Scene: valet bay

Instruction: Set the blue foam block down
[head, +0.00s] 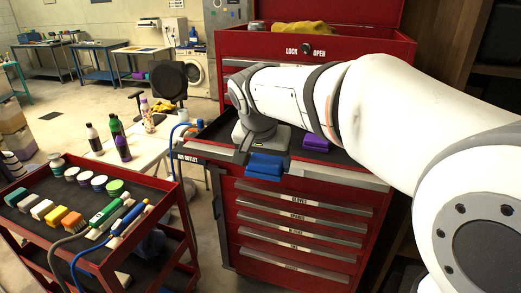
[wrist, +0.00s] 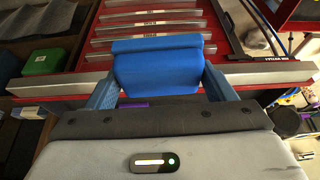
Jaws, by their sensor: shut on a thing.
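The blue foam block (head: 265,167) is held in my gripper (head: 258,158) in front of the red drawer cabinet, near its top front edge. In the wrist view the block (wrist: 158,68) sits between the two blue fingers of my gripper (wrist: 160,85), which are shut on it. Drawer fronts with labels show behind and below the block. Part of the block is hidden by the fingers and gripper body.
A white table (head: 150,150) with bottles stands behind the cart.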

